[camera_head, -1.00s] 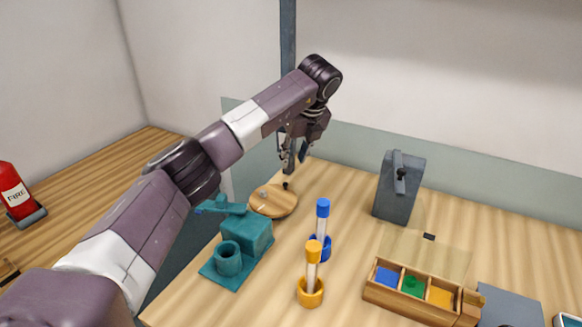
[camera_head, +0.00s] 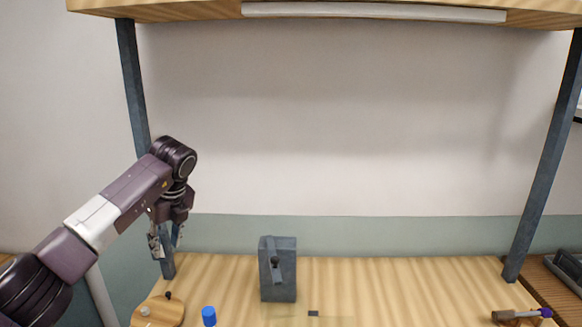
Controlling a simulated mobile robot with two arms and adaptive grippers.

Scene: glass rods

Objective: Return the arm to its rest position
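My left arm comes in from the lower left and bends down at its wrist. My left gripper (camera_head: 165,240) hangs in front of the left grey post, above the back left of the table. Its fingers stand apart with nothing seen between them. A round wooden board (camera_head: 158,312) with small knobs lies below it, clear of the fingers. My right arm and gripper are not in view.
A grey block with a lever (camera_head: 278,268) stands on the wooden table (camera_head: 400,285). A blue cap (camera_head: 209,316) shows at the bottom edge. A brush-like tool (camera_head: 522,314) lies at the right. Grey posts (camera_head: 545,160) carry a shelf (camera_head: 200,10) overhead.

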